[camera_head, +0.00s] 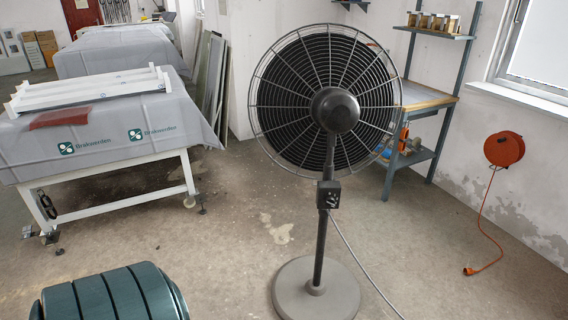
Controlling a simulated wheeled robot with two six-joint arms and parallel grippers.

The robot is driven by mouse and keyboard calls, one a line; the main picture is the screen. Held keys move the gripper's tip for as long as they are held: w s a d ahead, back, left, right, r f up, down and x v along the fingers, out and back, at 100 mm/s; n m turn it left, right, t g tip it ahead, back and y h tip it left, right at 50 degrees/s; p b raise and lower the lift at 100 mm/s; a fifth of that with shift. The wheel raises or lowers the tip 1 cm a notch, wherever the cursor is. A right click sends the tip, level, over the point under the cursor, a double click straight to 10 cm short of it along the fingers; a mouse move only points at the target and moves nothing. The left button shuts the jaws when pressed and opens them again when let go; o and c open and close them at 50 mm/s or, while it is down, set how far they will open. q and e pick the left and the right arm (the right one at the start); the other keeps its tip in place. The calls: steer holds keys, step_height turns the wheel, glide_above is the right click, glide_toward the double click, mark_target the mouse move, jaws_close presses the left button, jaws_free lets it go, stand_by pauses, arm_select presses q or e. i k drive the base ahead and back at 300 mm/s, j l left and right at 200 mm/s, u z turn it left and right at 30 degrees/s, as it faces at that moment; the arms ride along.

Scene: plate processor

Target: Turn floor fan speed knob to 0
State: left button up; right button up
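The floor fan (336,110) stands upright in the middle of the view on a round grey base (316,290), with its motor housing towards me. A small dark control box (328,194) sits on the pole below the fan head. It carries small light marks, and the speed knob is too small to make out, so its setting cannot be told. Neither of my grippers is in view.
A covered table (100,140) with white frames on top stands at the left. A green ribbed object (115,295) is at the bottom left. A workbench (425,100) is behind the fan. A grey cable (362,262) trails right. Floor around the base is mostly clear.

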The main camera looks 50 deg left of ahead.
mark_target(329, 201)
steer(key=u, duration=1.25)
